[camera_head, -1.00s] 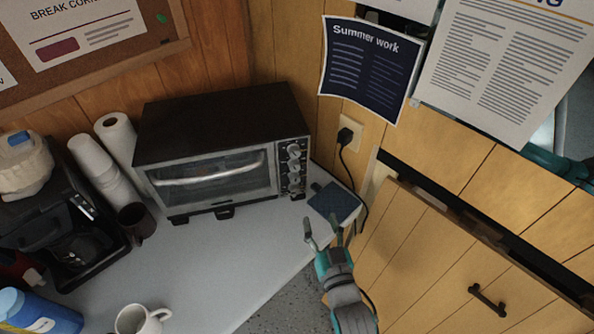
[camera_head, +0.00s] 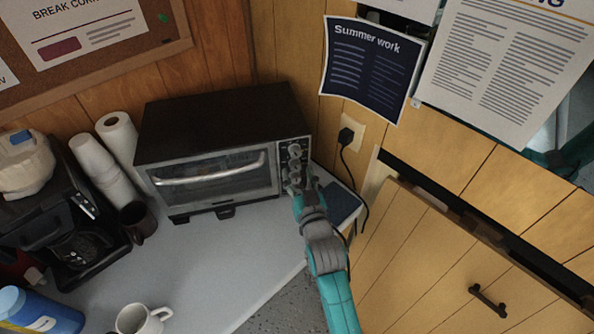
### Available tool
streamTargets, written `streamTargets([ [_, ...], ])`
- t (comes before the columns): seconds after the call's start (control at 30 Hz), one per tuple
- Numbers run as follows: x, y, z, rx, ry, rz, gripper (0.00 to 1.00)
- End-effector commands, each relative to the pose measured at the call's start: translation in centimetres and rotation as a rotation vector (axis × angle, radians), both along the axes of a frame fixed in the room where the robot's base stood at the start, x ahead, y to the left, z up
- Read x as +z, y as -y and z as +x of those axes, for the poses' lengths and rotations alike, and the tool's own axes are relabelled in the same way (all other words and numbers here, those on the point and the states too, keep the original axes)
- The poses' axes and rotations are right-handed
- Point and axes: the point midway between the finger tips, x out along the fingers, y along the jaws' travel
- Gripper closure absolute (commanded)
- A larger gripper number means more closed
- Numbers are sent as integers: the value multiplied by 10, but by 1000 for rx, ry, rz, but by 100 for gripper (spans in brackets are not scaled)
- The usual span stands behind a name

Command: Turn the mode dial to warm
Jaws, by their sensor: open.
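The toaster oven (camera_head: 222,140) is black with a silver front and stands on the counter against the wooden wall. Its control panel is at the right of the glass door, with a column of knobs (camera_head: 294,152). Two upper knobs show; the lowest is hidden behind my gripper. My gripper (camera_head: 301,186) is open with its fingers at the lower part of the panel, around or just in front of the lowest knob; I cannot tell if it touches. The dial's markings are too small to read.
A dark blue flat item (camera_head: 341,203) lies right of my gripper. A black cord (camera_head: 356,180) hangs from the wall outlet. The counter before the oven is clear.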

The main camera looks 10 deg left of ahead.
Motion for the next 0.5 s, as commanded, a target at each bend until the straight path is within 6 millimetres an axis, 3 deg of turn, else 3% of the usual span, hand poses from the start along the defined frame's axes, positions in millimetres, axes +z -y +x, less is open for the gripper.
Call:
streamTargets([
  [0.2,0,-6,14,0,0,0,45],
  [0.5,0,-7,15,0,0,0,45],
])
